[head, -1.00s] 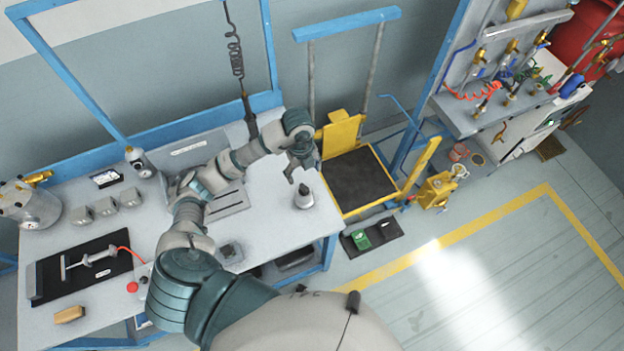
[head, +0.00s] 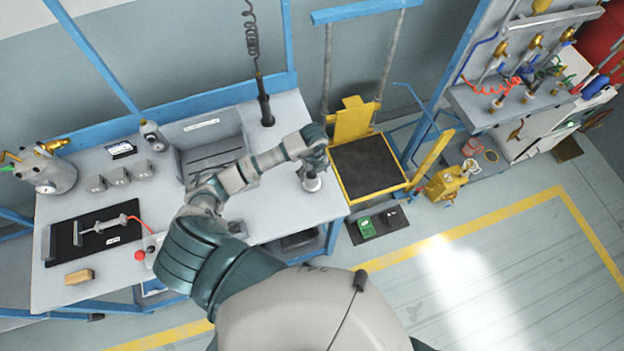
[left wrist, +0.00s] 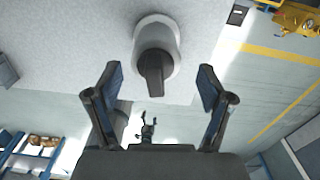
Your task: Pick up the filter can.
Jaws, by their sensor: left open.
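The filter can (head: 312,184), a pale cylinder with a dark top, stands upright near the right end of the grey bench. In the left wrist view the can (left wrist: 168,33) is seen from above, its dark top knob pointing toward the gripper. My left gripper (head: 311,168) is over the can and hides part of it in the head view. In the left wrist view my left gripper (left wrist: 159,80) is open, one finger on each side of the dark top's near end, with gaps on both sides. My right gripper is out of view.
The bench (head: 270,212) is clear around the can. A dark hanging tool (head: 265,105) stands behind it, and a yellow-framed platform (head: 368,168) is to the right. A black mat (head: 92,232) with a T-handled tool and a pressure pot (head: 48,173) are at the left.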

